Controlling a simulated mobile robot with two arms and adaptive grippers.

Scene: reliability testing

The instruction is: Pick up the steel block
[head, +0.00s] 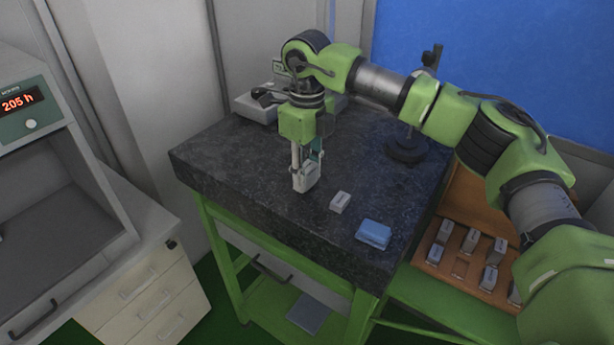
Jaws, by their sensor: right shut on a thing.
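My right gripper (305,172) points down over the dark stone table top (240,165). It is shut on a light grey block, the steel block (308,180), which shows between and below the fingers. I cannot tell whether the block still touches the table. A second small pale grey block (340,202) lies on the table just right of and nearer than the gripper. My left gripper is not in view.
A dark round-based stand (405,150) and a grey device (256,106) stand farther back. An orange tray (432,250) with several grey blocks sits at the right. The table's left part is clear.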

